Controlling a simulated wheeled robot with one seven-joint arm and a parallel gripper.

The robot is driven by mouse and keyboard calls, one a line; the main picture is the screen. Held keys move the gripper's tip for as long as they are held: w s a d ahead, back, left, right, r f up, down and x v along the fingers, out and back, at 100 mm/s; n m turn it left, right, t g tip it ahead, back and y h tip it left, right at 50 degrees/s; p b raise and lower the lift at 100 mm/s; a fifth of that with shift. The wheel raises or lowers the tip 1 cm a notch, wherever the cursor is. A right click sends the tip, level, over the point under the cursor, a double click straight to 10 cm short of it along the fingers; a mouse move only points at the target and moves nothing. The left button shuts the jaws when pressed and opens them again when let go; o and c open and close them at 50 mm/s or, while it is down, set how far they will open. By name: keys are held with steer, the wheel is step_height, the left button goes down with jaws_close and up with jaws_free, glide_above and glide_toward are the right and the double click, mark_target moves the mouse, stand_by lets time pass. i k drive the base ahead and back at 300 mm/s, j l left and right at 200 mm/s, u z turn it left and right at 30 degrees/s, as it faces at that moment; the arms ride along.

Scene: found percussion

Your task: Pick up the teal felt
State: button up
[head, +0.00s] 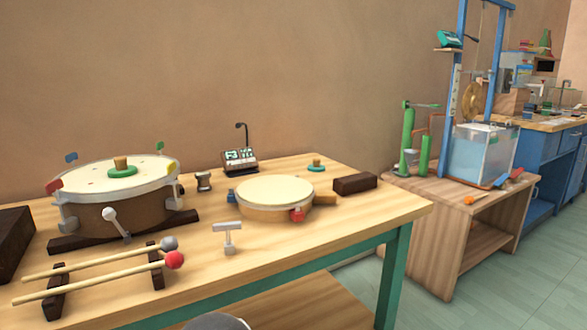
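A small teal disc with a tan knob on top, which looks like the teal felt (316,169), lies flat on the wooden table (345,228) near its back edge. It is behind the small round drum (275,192) and left of a dark brown block (355,183), apart from both. A similar green disc with a wooden knob (122,171) sits on the head of the large drum (85,182) at left.
A small display on a stand (240,160) and a dark spool (204,181) stand behind the small drum. A metal T-shaped tool (228,236) stands in front. Two mallets (100,262) rest on dark rails at front left. The table's front right is clear.

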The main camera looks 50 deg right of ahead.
mark_target(317, 167)
steer(key=l+z, duration=0.2)
steer(key=z, duration=1.4)
steer(key=i+l+u, duration=0.1)
steer(key=l+u, duration=0.3)
steer(key=l, duration=0.55)
